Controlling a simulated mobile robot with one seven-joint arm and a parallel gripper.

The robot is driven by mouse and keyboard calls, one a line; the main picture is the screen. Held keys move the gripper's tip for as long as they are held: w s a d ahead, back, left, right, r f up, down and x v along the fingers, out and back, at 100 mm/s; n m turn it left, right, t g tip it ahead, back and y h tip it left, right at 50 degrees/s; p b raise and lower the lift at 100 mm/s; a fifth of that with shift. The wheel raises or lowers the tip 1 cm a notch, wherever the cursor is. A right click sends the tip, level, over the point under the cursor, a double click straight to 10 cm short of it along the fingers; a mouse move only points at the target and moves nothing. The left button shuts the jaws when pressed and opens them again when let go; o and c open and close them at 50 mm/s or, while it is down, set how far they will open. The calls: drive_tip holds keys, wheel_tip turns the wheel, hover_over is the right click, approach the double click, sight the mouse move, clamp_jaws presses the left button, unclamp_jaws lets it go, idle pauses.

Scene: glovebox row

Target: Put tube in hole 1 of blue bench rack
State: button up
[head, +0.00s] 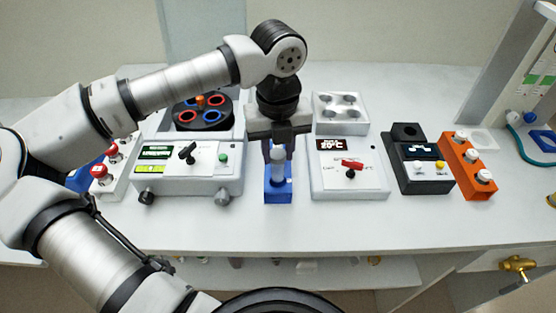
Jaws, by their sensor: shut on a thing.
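The tube (278,168), with a pale white upper part, stands upright between the fingers of my gripper (278,154). My gripper points straight down and is shut on the tube. The blue bench rack (278,194) is directly below it on the bench, a small narrow block. The tube's lower end overlaps the rack in this view. I cannot tell whether it is inside a hole or just above or in front of one. The hole numbers are not readable, and the back of the rack is hidden behind the tube and gripper.
A white device with a black knob (188,171) stands left of the rack, and one with a red switch (346,170) stands right. A black device (418,163) and an orange rack (467,166) are farther right. Bare bench (330,222) lies in front.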

sight(278, 166)
drive_tip(key=shift+f+p, duration=0.4)
drive_tip(key=shift+f, duration=1.85)
drive_tip(key=shift+f, duration=0.2)
drive_tip(key=o, duration=1)
drive_tip(key=shift+c, duration=0.2)
drive_tip(key=shift+r, duration=0.2)
drive_tip(key=shift+r, duration=0.2)
wheel_tip(278, 166, up, 12)
drive_tip(key=shift+f+b, duration=0.15)
drive_tip(key=shift+b, duration=0.9)
